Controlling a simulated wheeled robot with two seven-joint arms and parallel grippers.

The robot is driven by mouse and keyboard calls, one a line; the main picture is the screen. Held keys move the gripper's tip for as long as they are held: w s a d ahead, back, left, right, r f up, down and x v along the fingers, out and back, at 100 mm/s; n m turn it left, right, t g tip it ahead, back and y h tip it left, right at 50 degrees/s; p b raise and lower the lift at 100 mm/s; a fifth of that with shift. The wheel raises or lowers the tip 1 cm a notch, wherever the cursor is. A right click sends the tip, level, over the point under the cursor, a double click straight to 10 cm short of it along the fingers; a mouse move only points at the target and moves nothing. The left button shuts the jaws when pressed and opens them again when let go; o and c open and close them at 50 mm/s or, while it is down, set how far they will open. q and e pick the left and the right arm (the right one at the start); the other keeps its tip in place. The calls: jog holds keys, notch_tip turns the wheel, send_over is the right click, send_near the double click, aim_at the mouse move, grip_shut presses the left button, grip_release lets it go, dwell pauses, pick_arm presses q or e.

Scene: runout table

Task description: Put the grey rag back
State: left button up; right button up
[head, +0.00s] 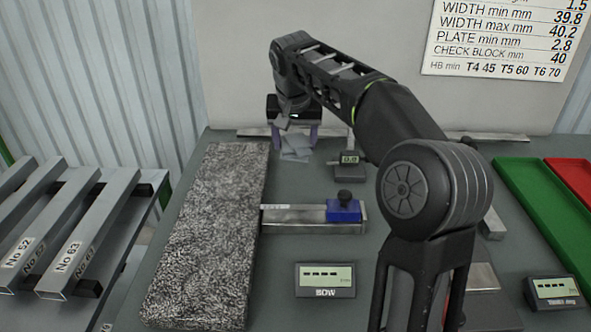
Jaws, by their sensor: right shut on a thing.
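The grey rag (296,150) is a small crumpled light-grey cloth near the back of the table, just right of the speckled slab's far end. My right gripper (295,140) is over it, pointing down, with a purple finger on each side. It is shut on the rag, whose lower part shows below and between the fingers. I cannot tell whether the rag touches the table. My left gripper is not in view.
A long speckled slab (215,230) lies left of centre. Green (545,205) and red (575,175) trays lie at right. Numbered steel profiles (90,235) rest at left.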

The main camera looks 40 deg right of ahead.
jog(key=shift+s+a+r, duration=0.1)
jog(key=shift+s+r, duration=0.05)
send_over(295, 182)
jog(key=s, duration=0.1)
jog(key=shift+s+a+f+b, duration=0.1)
jog(key=shift+a+f+b, duration=0.15)
jog(key=shift+f, duration=1.35)
jog(key=shift+a+f+b, duration=0.1)
jog(key=shift+a+f, duration=0.1)
jog(key=shift+f, duration=1.4)
jog(key=shift+f, duration=1.9)
jog(key=shift+f, duration=0.1)
jog(key=o, duration=1.3)
